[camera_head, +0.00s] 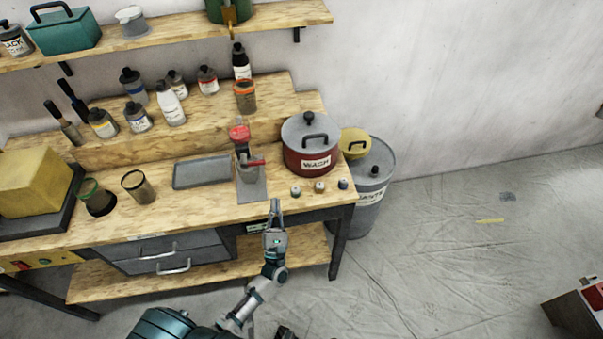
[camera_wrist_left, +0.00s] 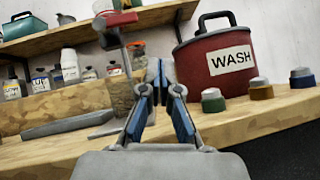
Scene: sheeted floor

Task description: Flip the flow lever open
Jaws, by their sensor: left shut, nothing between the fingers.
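The dispenser (camera_head: 248,172) stands on a grey plate near the front edge of the wooden bench, with a red lever (camera_head: 257,162) pointing right and a red top (camera_head: 240,133). In the left wrist view, a red bar (camera_wrist_left: 117,20) shows on the dispenser's thin grey post, left of and above the fingertips. I cannot tell the lever's exact setting. My left gripper (camera_head: 276,205) is shut and empty at the bench's front edge, in front of and right of the dispenser, apart from the lever. Its fingertips also show in the left wrist view (camera_wrist_left: 158,68). My right gripper is not in view.
The red WASH pot (camera_head: 308,155) stands right of the dispenser, with three small capped jars (camera_head: 319,187) before it. A grey tray (camera_head: 202,173) lies to the left. Several bottles stand on the raised step behind. The floor at right is mostly clear.

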